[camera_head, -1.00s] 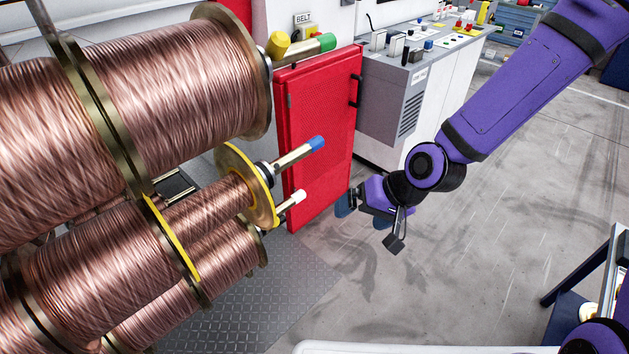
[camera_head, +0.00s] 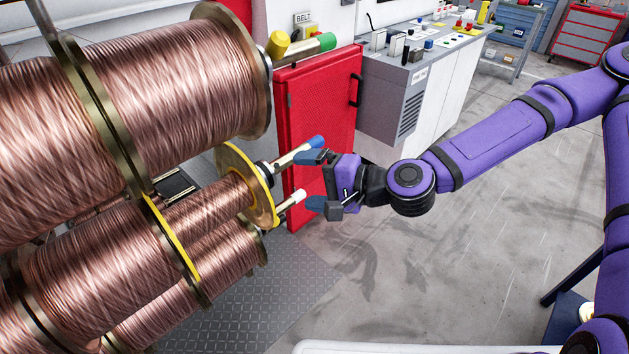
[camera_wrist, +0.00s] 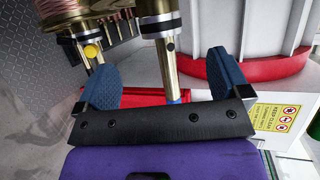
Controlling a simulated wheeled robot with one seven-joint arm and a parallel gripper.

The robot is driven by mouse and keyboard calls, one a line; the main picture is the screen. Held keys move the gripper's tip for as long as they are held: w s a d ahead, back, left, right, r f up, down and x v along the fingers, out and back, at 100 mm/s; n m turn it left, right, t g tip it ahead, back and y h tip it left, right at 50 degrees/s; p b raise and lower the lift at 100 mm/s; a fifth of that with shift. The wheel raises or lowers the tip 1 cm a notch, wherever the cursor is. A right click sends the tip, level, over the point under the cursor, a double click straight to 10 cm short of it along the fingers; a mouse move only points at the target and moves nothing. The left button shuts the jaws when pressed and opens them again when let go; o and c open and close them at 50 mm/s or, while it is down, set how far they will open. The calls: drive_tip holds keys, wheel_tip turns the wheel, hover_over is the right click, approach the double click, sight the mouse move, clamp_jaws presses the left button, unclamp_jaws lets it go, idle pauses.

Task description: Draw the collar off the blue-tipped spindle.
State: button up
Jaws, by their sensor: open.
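The blue-tipped spindle (camera_head: 292,157) sticks out from a yellow-rimmed copper spool at the centre left. In the wrist view the spindle (camera_wrist: 164,62) is a brass rod with its blue tip (camera_wrist: 173,95) close to my palm. The collar (camera_wrist: 160,25) is a dark ring with silver bands at the spindle's base, by the flange; it also shows small in the head view (camera_head: 265,168). My gripper (camera_head: 317,182) is open and empty at the tip end. In the wrist view the spindle lies between its blue fingers, apart from both. The collar is beyond the fingertips.
A white-tipped spindle (camera_head: 293,199) sits just below, near my lower finger. A green-tipped spindle (camera_head: 326,42) with a yellow piece (camera_head: 278,44) is above. A red cabinet (camera_head: 318,115) stands behind. The floor to the right is open.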

sight(272, 179)
drive_tip(key=x, duration=1)
drive_tip(key=shift+f, duration=0.1)
drive_tip(key=c, duration=1.2)
drive_tip(key=shift+w+d, duration=1.45)
drive_tip(key=shift+w, duration=0.25)
drive_tip(key=shift+w+d, duration=1.45)
drive_tip(key=shift+w, duration=0.3)
drive_tip(key=shift+w+d, duration=1.45)
drive_tip(key=shift+w, duration=0.25)
drive_tip(key=shift+w+d, duration=1.5)
drive_tip(key=shift+w, duration=0.25)
drive_tip(key=shift+w+d, duration=1.25)
drive_tip(key=shift+w, duration=0.2)
